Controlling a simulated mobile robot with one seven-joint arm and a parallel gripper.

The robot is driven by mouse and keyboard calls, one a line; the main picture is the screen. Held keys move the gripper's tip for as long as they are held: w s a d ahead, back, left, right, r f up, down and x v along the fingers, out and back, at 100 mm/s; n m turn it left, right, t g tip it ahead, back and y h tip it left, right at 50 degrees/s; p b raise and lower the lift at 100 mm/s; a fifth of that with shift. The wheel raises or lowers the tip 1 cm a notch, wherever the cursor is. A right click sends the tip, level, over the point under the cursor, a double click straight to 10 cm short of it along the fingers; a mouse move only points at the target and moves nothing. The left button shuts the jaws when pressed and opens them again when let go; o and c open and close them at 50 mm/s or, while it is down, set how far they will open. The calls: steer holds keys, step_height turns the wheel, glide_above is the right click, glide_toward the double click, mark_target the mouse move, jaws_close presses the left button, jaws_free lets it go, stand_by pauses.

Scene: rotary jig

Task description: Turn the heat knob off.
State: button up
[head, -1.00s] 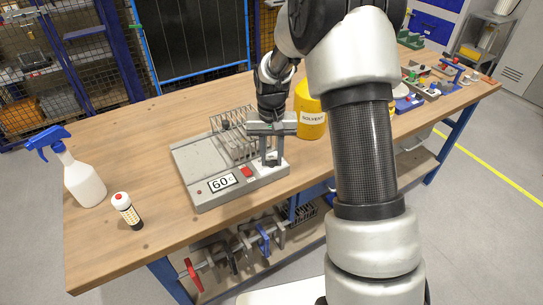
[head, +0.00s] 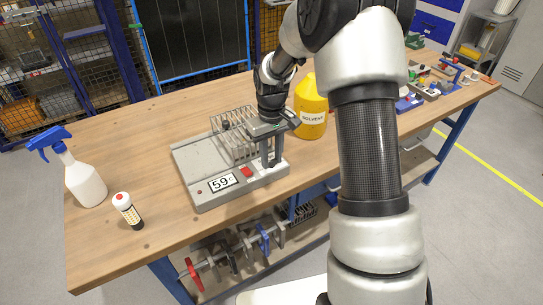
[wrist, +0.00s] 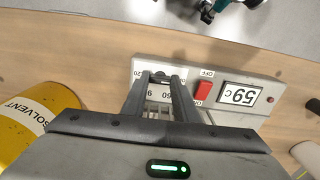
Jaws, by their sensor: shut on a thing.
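The grey heating unit (head: 205,196) stands on the bench. Its display (head: 222,183) reads 59 C, and the display also shows upside down in the wrist view (wrist: 239,95). My gripper (head: 271,164) points down at the unit's front right corner and is shut on the heat knob. In the wrist view its two fingers (wrist: 160,80) reach down to the dial markings, with the knob mostly hidden between them. A red switch (wrist: 202,92) marked OFF sits beside the dial, between it and the display.
A wire rack (head: 232,135) stands on the unit, close to my gripper. A yellow solvent jug (head: 311,110) stands just right of it. A spray bottle (head: 84,180) and a small capped bottle (head: 128,211) stand to the left.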

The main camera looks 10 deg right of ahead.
mark_target(272, 161)
steer(key=o, duration=0.8)
steer(key=shift+r+p, duration=0.6)
steer(key=shift+r, duration=8.15)
steer(key=s+r+m+t+p, duration=0.2)
steer(key=s+r+t+p, duration=0.15)
steer(key=s+r, duration=0.95)
steer(key=s+p, duration=0.1)
steer(key=s, duration=0.3)
steer(key=s+r+m+t+p, duration=0.1)
steer(key=s, duration=0.3)
steer(key=s+t, duration=0.1)
steer(key=s, duration=0.4)
steer(key=shift+d+r+m+p, duration=0.25)
steer(key=shift+m+p, duration=0.15)
